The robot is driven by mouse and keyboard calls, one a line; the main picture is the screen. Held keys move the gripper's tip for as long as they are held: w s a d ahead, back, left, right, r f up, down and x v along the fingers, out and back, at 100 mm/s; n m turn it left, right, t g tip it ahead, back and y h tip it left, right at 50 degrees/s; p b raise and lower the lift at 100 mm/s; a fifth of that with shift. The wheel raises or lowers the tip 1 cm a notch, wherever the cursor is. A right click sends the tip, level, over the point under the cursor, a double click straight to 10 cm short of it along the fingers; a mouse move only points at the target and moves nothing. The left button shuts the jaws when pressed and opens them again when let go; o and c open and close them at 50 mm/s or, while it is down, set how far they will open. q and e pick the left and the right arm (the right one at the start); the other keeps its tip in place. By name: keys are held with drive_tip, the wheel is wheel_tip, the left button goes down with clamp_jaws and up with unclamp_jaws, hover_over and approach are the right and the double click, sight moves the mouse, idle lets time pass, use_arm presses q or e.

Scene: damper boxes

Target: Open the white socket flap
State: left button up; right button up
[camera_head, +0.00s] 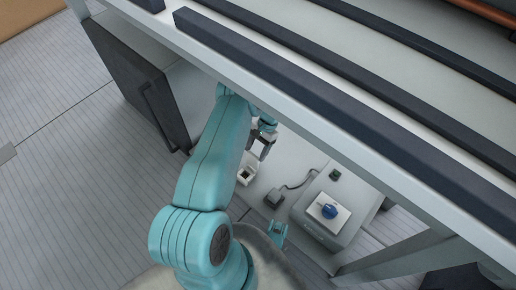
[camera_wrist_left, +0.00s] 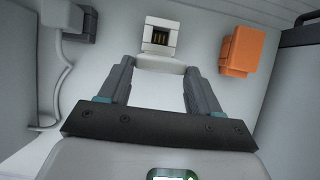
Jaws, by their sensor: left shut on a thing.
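The white socket (camera_wrist_left: 161,36) sits on a light wall or panel in the left wrist view. Its dark inside with yellowish contacts shows. The white flap (camera_wrist_left: 161,64) stands out from the socket's near edge, swung away from the opening. My left gripper (camera_wrist_left: 161,70) is shut on the flap, with one grey finger at each side. In the head view my left gripper (camera_head: 262,148) is inside the recess under the counter, close to the white socket (camera_head: 246,174); the contact is too small to tell there.
An orange box (camera_wrist_left: 240,52) is mounted right of the socket. A grey plug with a cable (camera_wrist_left: 79,24) is to its left. In the head view a grey box with a blue knob (camera_head: 329,211) stands at right. A dark open door (camera_head: 140,85) and the counter edge (camera_head: 300,110) border the recess.

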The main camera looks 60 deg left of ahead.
use_arm(q)
drive_tip(key=shift+d, duration=0.1)
drive_tip(key=o, duration=1.5)
drive_tip(key=shift+r, duration=0.15)
use_arm(e)
drive_tip(key=shift+s, duration=0.1)
use_arm(q)
drive_tip(key=b+v, duration=0.2)
drive_tip(key=v, duration=1.4)
drive_tip(key=shift+w, duration=0.1)
use_arm(e)
drive_tip(key=shift+w+d+f+t, duration=0.1)
drive_tip(key=shift+w+f+t, duration=0.05)
drive_tip(key=shift+w+f, duration=0.4)
drive_tip(key=shift+w+d+f+t, duration=0.15)
drive_tip(key=shift+w+f, duration=0.15)
drive_tip(key=shift+f, duration=0.3)
